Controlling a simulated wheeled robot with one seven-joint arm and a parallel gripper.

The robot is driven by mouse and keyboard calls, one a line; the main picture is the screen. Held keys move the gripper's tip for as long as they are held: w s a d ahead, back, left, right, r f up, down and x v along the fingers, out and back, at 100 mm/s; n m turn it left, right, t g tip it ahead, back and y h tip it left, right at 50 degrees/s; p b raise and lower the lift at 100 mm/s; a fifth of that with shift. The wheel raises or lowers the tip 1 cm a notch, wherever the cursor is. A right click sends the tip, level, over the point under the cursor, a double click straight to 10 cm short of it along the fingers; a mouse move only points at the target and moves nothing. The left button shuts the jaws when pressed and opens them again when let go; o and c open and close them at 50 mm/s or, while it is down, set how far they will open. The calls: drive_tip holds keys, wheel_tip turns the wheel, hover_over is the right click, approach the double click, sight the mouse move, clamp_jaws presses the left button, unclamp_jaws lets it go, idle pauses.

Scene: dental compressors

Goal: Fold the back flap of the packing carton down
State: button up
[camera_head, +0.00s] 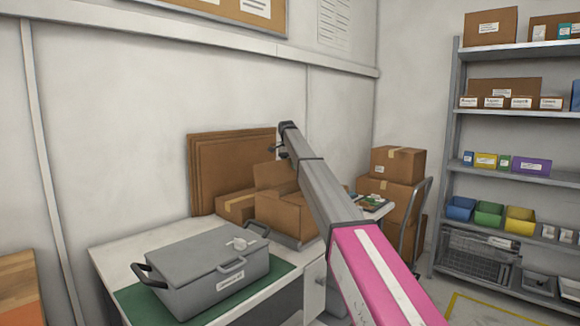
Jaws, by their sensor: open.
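The brown packing carton (283,215) stands on the white workbench, beyond the grey case and partly behind my arm. A flap (272,176) stands up at its back. Its right side and any flap there are hidden by my arm. My gripper (279,154) is small and dark at the far end of the arm. It is open and appears in front of the stacked cardboard sheets, above the upright flap in the picture. I cannot tell whether it touches the flap.
A grey lidded case (205,272) sits on a green mat (140,302) on the workbench (110,252). Flat cardboard sheets (228,165) lean on the wall, with another box (236,207) before them. Stacked boxes (392,180) and a shelf rack (500,135) stand at right.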

clamp_jaws()
drive_tip(key=shift+s+d, duration=0.15)
idle(0.6)
drive_tip(key=s+d+t+y, duration=0.1)
drive_tip(key=d+t+y, duration=0.1)
drive_tip(key=shift+s+r+y, duration=0.15)
drive_tip(key=shift+s+y, duration=0.2)
drive_tip(key=shift+y, duration=0.05)
drive_tip(key=s+d+f+t+y, duration=0.3)
drive_tip(key=d+t+y, duration=0.1)
drive_tip(key=t+y, duration=0.3)
drive_tip(key=shift+s+d+f+y, duration=0.15)
drive_tip(key=shift+s+d+y, duration=0.2)
drive_tip(key=shift+y, duration=0.65)
